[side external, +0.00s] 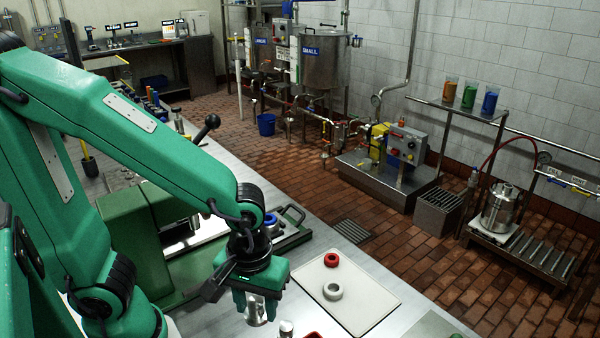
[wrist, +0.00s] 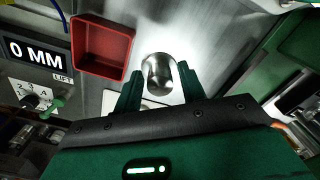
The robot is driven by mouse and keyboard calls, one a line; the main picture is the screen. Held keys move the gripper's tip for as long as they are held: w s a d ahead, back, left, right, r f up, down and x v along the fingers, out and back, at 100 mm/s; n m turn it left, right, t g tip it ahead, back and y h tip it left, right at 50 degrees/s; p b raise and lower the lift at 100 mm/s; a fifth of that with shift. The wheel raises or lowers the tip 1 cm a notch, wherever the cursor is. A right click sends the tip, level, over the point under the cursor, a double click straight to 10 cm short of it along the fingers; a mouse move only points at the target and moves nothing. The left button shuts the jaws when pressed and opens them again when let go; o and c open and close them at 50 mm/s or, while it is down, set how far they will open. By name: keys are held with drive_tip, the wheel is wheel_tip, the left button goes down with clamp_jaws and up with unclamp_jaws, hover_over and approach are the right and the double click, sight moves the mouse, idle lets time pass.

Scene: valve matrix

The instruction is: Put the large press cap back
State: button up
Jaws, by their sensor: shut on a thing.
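My gripper (side external: 258,302) points down over the near bench. Its two green fingers are closed on a shiny silver metal piece (side external: 256,314), most likely the large press cap. In the wrist view this metal piece (wrist: 160,73) sits between the fingertips of my gripper (wrist: 160,88), its rounded end showing. My fingers hide part of its sides. A green machine, perhaps the press (side external: 135,235), stands left of my gripper. I cannot see a clear seat for the cap.
A small metal piece (side external: 286,328) stands close to my gripper. The wrist view shows a red box (wrist: 104,72) and a "0 MM" lift display (wrist: 36,52).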

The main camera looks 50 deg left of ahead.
drive_tip(key=shift+a+f, duration=0.1)
drive_tip(key=w+a+f, duration=0.2)
drive_tip(key=a, duration=0.1)
drive_tip(key=w+a+f, duration=0.2)
drive_tip(key=a, duration=0.1)
drive_tip(key=w+a+f, duration=0.2)
drive_tip(key=a+f, duration=0.1)
drive_tip(key=shift+w+a, duration=0.15)
drive_tip(key=shift+w, duration=0.2)
drive_tip(key=shift+f, duration=1.95)
drive_tip(key=shift+f, duration=0.15)
drive_tip(key=o, duration=1.1)
